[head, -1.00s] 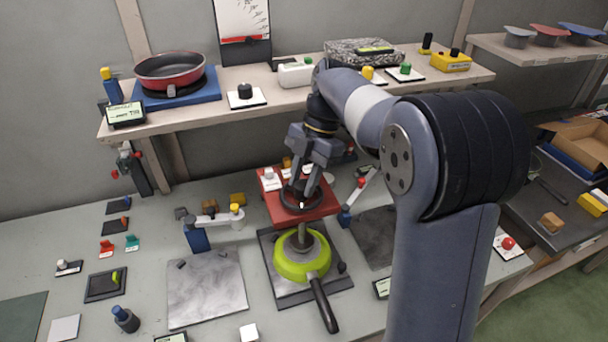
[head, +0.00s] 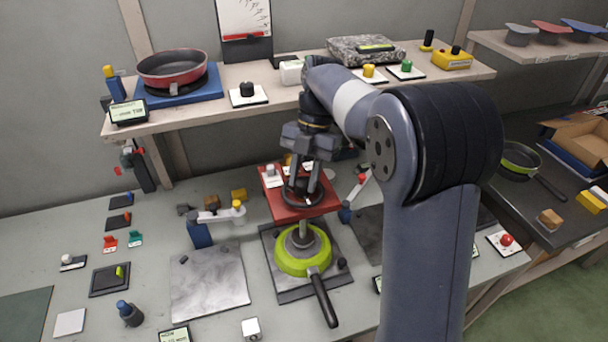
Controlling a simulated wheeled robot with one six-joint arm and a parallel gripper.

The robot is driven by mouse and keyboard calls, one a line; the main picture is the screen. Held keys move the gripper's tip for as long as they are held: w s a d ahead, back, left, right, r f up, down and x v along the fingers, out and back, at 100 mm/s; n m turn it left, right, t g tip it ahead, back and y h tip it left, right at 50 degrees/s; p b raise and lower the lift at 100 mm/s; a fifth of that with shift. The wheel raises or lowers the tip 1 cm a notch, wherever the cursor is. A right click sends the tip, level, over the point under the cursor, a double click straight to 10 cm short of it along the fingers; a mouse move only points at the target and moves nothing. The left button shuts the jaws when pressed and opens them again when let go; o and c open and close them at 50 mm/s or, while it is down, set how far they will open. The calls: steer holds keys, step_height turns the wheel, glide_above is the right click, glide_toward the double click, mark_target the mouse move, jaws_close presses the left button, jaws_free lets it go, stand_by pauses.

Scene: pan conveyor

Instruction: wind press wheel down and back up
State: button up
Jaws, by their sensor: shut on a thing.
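The press has a red head plate (head: 325,203) with a black handwheel (head: 289,201) on top. My gripper (head: 303,184) comes down from above and is shut on the wheel; the fingers partly hide its rim and hub. Below the plate, the press ram (head: 303,230) reaches down to the middle of a lime-green pan (head: 289,262). The pan sits on the dark press base (head: 290,296), its black handle pointing toward the front. I cannot tell whether the ram presses on the pan.
A shelf (head: 205,119) runs behind my arm, holding a red pan (head: 172,68) on a blue stand. A grey slab (head: 210,283) and small fixtures lie left of the press. Another green-rimmed pan (head: 520,158) lies on the dark surface at right.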

steer(key=o, duration=1)
steer(key=p+v, duration=0.1)
steer(key=v, duration=0.9)
steer(key=shift+w+r, duration=0.25)
steer(key=shift+r, duration=0.1)
steer(key=shift+f, duration=0.1)
steer(key=b+x, duration=0.1)
steer(key=x, duration=0.9)
steer(key=shift+s+f, duration=0.25)
steer(key=shift+f, duration=0.05)
steer(key=shift+r, duration=0.1)
